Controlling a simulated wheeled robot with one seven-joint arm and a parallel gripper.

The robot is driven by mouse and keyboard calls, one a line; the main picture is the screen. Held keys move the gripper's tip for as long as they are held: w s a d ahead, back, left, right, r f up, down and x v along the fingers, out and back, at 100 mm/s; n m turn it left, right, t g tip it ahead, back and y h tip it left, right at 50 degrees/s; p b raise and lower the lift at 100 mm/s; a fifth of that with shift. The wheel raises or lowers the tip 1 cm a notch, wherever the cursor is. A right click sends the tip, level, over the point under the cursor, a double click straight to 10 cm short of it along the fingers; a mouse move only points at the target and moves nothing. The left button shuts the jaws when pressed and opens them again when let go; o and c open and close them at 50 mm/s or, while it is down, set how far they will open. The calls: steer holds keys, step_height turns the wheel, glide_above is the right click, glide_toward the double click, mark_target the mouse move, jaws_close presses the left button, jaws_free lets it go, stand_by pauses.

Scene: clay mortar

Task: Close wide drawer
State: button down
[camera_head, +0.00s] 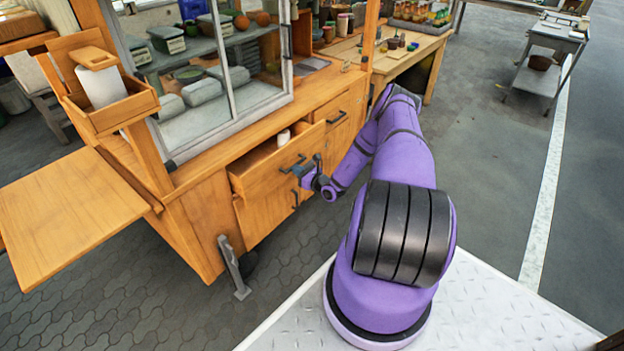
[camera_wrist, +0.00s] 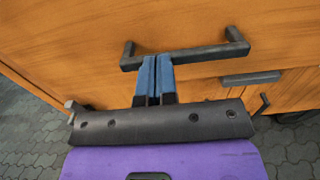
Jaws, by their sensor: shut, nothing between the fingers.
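The wide drawer (camera_head: 268,170) is in the front of the wooden cart and stands partly open in the head view. A white object (camera_head: 284,137) shows inside it. Its dark bar handle (camera_head: 292,164) is on the drawer front, and the handle also shows in the wrist view (camera_wrist: 200,55). My gripper (camera_head: 306,174) is at the drawer front by the handle. In the wrist view my gripper (camera_wrist: 155,62) has its blue fingers together, with tips at the handle's bar near its left end. I cannot tell whether they touch it.
A narrower drawer (camera_head: 338,115) to the right looks shut. A glass case (camera_head: 215,75) with food containers stands on the cart above the drawer. A wooden side shelf (camera_head: 70,210) sticks out at the left. Paved ground (camera_head: 130,290) in front of the cart is clear.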

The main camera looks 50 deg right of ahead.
mark_target(286, 163)
steer(key=w, duration=0.7)
steer(key=shift+w+a, duration=0.3)
steer(key=shift+w, duration=0.05)
steer(key=shift+w+r, duration=0.15)
steer(key=shift+w, duration=0.05)
